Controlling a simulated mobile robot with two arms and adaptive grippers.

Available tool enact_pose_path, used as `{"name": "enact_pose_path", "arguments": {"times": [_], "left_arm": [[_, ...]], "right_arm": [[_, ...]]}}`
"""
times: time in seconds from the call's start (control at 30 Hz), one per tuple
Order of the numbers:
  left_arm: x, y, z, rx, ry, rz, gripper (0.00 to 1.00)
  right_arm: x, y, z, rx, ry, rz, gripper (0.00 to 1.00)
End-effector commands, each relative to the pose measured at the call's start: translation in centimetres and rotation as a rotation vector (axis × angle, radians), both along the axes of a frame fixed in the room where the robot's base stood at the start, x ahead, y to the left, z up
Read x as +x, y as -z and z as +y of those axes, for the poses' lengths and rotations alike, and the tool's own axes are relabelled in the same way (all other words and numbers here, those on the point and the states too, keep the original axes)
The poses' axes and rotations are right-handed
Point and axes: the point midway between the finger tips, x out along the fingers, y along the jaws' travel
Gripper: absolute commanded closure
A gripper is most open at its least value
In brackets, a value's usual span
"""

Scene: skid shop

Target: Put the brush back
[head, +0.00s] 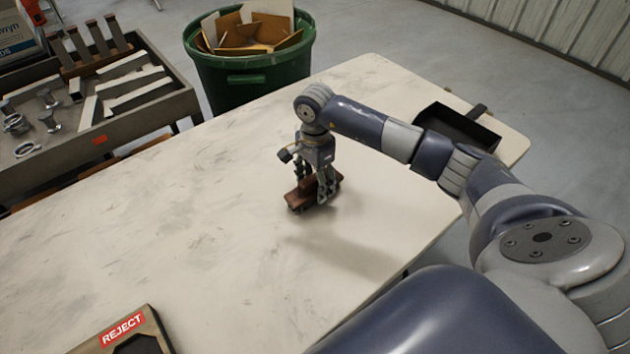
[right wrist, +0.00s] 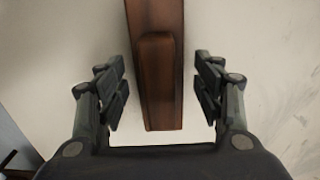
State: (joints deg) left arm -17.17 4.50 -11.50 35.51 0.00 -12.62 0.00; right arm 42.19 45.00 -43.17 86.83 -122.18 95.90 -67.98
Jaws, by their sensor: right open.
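The brush, a dark brown wooden block with a raised grip, lies on the pale table (head: 200,220) under my right gripper. Its left end (head: 295,204) shows in the head view. In the right wrist view the brush (right wrist: 157,80) runs lengthwise between the fingers. My right gripper (head: 314,190) is open, with one finger on each side of the brush. In the right wrist view a gap shows between the brush and the fingers (right wrist: 160,90) on both sides. My left gripper is not in view.
A black dustpan-like tray (head: 458,128) sits at the table's far right corner. A green bin (head: 250,80) with cardboard stands behind the table. A grey metal-parts tray (head: 150,122) is at the left. A box marked REJECT (head: 125,335) is at the front left. The table's middle is clear.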

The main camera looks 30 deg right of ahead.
Motion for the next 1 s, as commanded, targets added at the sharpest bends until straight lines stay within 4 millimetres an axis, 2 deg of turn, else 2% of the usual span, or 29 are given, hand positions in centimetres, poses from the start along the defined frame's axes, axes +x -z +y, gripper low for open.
{"name": "enact_pose_path", "arguments": {"times": [0.2,0.27,0.7,0.83,1.0], "left_arm": [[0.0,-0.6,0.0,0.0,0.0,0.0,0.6],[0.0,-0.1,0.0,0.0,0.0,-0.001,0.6],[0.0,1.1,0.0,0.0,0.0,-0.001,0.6],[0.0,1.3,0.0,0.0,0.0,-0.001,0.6],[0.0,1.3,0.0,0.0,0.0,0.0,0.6]], "right_arm": [[0.0,-0.6,0.0,0.0,0.0,0.0,0.39],[0.1,-1.2,0.0,0.0,-0.001,-0.004,0.39],[0.1,-10.1,0.0,-0.001,-0.001,-0.004,0.39],[0.1,-11.6,0.0,-0.001,0.0,-0.002,0.39],[0.0,-12.3,0.0,0.001,0.0,0.0,0.39]]}}
